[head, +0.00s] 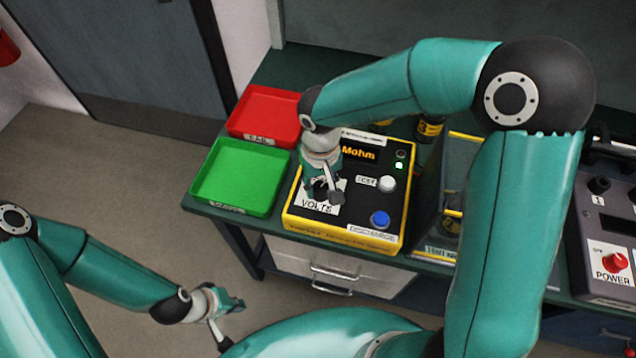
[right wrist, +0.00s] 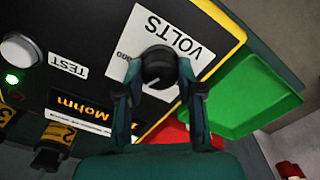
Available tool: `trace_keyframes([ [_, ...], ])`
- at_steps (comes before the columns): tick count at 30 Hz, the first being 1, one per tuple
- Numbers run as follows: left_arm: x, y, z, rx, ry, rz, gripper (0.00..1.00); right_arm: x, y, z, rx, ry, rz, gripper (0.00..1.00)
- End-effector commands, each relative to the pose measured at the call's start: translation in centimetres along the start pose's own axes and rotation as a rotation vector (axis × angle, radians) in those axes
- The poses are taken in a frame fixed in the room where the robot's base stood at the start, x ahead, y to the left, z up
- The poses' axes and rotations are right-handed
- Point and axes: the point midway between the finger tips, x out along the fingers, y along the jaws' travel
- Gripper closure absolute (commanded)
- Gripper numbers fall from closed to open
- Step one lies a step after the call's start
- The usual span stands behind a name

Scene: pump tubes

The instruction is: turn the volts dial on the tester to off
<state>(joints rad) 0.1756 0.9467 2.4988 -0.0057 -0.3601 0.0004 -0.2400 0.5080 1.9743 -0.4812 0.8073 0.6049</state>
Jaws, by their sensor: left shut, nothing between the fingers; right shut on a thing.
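The tester (head: 365,210) is a black box with a yellow edge on the bench, with an orange "Mohm" display and a lit green lamp. Its volts dial (right wrist: 159,66) is a black knob on a white "VOLTS" label, seen in the right wrist view. My right gripper (right wrist: 156,82) is shut on the dial, a finger on each side. In the head view my right gripper (head: 323,190) covers the dial from above. My left gripper (head: 228,318) is shut and empty, low at the left, away from the bench.
The tester also has a white test button (head: 387,184) and a blue discharge button (head: 380,219). A green tray (head: 240,178) and a red tray (head: 265,115) sit left of it. A grey power unit (head: 608,245) with a red knob stands at the right.

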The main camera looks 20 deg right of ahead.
Motion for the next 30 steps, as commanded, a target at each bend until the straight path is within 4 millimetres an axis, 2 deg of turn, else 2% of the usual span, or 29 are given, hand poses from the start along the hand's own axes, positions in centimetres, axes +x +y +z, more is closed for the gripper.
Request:
trace_keyframes([
  [8, 0.17, -0.09, -0.01, -0.001, 0.0, 0.0, 1.0, 0.06, 0.13, -0.04, -0.056, 0.002, -0.005, 0.98],
  [14, 0.43, -0.18, -0.01, -0.001, 0.0, 0.0, 1.0, 0.08, 0.2, -0.06, -0.169, 0.003, -0.004, 0.98],
  [30, 0.79, -0.31, -0.01, -0.001, 0.0, 0.0, 1.0, -0.03, 0.35, -0.08, -0.659, 0.004, -0.001, 0.98],
])
